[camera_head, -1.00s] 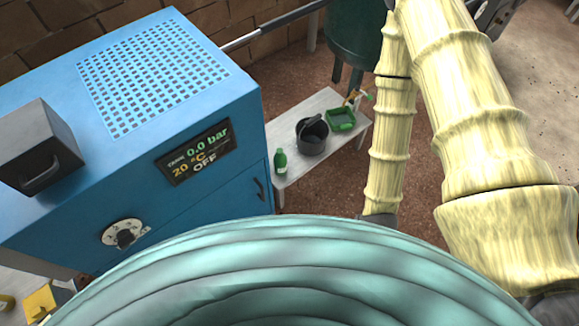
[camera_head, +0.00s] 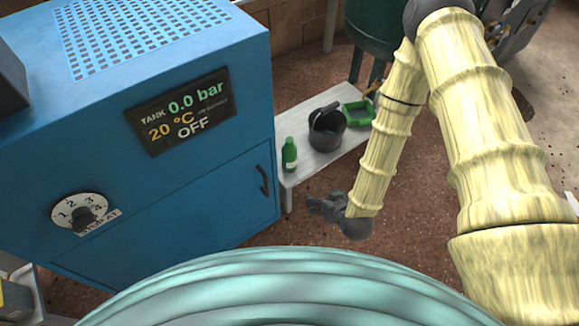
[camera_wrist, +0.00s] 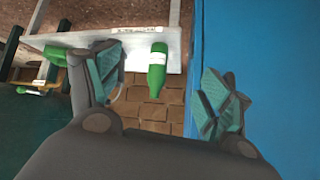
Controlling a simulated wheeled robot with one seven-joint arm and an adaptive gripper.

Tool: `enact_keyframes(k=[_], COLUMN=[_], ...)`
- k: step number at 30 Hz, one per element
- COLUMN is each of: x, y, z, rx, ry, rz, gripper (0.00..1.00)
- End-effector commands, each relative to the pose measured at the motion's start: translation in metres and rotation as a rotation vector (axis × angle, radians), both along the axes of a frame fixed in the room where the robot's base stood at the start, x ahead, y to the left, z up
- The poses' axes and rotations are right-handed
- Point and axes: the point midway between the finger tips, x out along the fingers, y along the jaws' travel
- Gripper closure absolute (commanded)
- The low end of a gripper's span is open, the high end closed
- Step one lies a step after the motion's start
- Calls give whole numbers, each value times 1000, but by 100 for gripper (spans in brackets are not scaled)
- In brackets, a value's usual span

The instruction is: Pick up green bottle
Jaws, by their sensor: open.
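The green bottle (camera_head: 289,155) with a pale label stands upright on the near left end of a white bench (camera_head: 318,164), beside the blue machine. My gripper (camera_head: 318,207) is in front of the bench and lower in the picture, apart from the bottle. In the wrist view the same bottle (camera_wrist: 156,72) shows between the two spread fingers of my gripper (camera_wrist: 168,98), farther off and nearer the left finger. Nothing is held between the fingers.
A black bucket (camera_head: 326,130) stands on the bench just right of the bottle, with a green crate (camera_head: 358,114) behind it. The blue machine (camera_head: 150,150) rises close on the left. Open floor (camera_head: 290,225) lies in front of the bench.

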Motion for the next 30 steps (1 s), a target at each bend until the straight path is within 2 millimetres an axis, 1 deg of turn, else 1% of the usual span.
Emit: enact_keyframes(k=[1,9,21,27,30], x=[10,59,121,146,156], y=[5,28,55,65,69], z=[-21,-54,-94,-108,-112], rx=[8,42,87,105,113], ry=[-34,-223,-502,-637,-691], rz=[5,25,30,22,15], gripper=[21,21,21,21,21])
